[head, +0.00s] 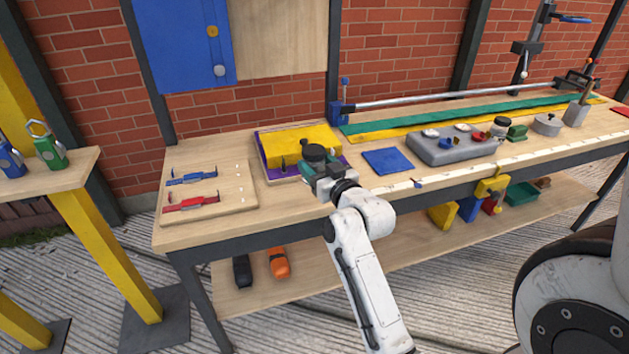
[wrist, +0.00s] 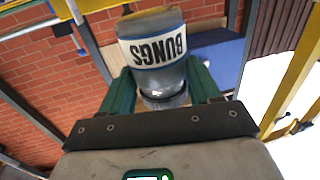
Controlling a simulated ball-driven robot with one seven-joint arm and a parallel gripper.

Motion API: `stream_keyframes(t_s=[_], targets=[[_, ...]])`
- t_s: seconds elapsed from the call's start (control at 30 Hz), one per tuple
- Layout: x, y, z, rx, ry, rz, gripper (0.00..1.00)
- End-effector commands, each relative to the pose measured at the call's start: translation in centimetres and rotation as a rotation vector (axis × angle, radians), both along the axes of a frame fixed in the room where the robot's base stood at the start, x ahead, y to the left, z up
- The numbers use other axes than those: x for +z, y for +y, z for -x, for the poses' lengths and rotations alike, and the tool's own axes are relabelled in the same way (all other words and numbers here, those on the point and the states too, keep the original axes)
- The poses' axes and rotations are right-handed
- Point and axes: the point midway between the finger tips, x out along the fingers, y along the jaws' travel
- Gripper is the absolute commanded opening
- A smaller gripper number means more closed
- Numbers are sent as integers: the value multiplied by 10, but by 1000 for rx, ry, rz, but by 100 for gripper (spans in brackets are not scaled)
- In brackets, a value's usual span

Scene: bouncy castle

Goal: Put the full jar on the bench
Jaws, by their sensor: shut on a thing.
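My gripper (head: 321,172) is shut on a jar (wrist: 155,75) with a white band lettered "BUNGS". In the wrist view the lettering is upside down and the jar sits between the green fingers; I cannot clearly tell what is in it. In the head view the jar's dark round top (head: 314,152) shows, and my gripper hides most of the rest. The wooden bench (head: 225,232) stands along the brick wall. The jar appears over it, in front of the yellow block; I cannot tell whether it touches anything.
A yellow block (head: 298,145) on a purple base is right behind the jar. A board with calipers (head: 207,190) lies left, a blue mat (head: 387,161) right. Further right are a grey tray (head: 448,150) and a small dark-lidded jar (head: 499,128). A vise-like stand (head: 530,45) rises behind.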

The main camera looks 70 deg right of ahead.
Motion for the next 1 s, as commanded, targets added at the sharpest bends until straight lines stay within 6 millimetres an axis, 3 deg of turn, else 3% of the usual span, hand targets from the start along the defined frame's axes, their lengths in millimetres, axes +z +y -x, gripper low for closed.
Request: stream_keyframes(t_s=[0.2,0.4,0.6,1.0], targets=[[-24,-17,-13,-1,-3,2,23],[-33,-23,-18,-1,-2,4,23],[-62,-24,-17,-1,-2,3,23],[-68,-23,-18,0,-3,4,23]])
